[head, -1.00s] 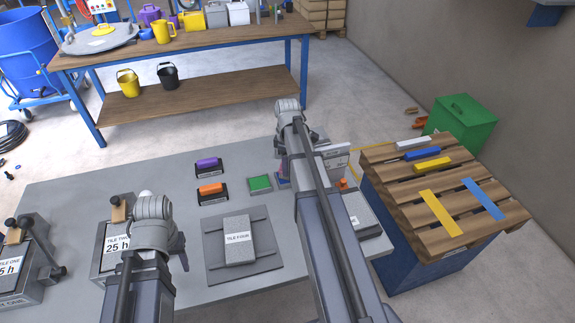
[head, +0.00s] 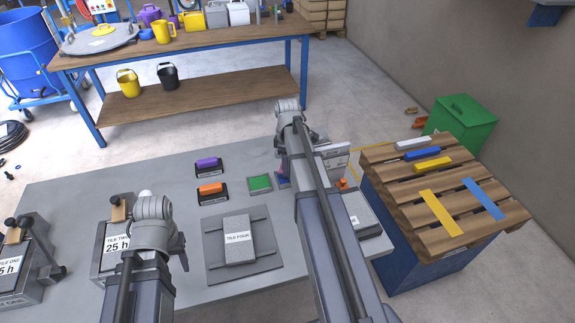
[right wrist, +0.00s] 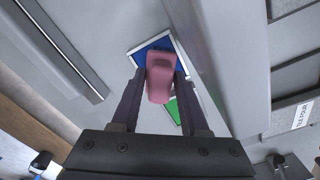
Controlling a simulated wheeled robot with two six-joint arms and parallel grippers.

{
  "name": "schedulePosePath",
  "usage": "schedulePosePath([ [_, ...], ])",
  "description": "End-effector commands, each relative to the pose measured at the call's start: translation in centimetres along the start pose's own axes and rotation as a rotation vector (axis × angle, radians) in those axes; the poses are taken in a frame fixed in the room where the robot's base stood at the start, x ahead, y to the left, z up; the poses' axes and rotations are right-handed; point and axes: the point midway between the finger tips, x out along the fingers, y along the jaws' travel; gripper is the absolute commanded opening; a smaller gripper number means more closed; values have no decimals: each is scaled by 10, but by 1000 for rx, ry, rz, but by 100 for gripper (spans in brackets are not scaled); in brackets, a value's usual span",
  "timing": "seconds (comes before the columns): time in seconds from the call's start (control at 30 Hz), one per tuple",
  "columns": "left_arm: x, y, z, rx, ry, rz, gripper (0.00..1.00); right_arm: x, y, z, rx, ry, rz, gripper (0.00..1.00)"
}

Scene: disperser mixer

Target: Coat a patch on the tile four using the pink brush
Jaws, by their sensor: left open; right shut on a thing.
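The pink brush (right wrist: 160,78) is between the fingers of my right gripper (right wrist: 158,85), which is shut on it. In the right wrist view it covers part of a blue pad (right wrist: 178,46); I cannot tell whether they touch. In the head view my right arm hides most of that gripper and the brush. Tile four (head: 238,240) lies on a grey square plate in front of the arms, its label upward; its label also shows in the right wrist view (right wrist: 303,115). My left gripper (head: 182,247) is left of tile four, mostly hidden by its arm, open.
A green pad (head: 260,184) lies left of the right arm, with an orange block (head: 211,188) and a purple block (head: 207,164) further left. Tile two (head: 116,245) stands left of my left arm. A pallet (head: 400,160) with coloured strips stands at the right.

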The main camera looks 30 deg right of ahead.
Motion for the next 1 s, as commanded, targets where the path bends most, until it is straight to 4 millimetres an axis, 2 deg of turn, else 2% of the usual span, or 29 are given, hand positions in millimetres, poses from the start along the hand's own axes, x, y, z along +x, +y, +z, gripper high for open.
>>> schedulePosePath([
  [0.37,-6,0,0,0,0,0,50,-6,-1,0,0,-1,-3,0],
  [1.0,-55,-5,3,0,0,0,50,-56,0,0,0,0,-1,0],
])
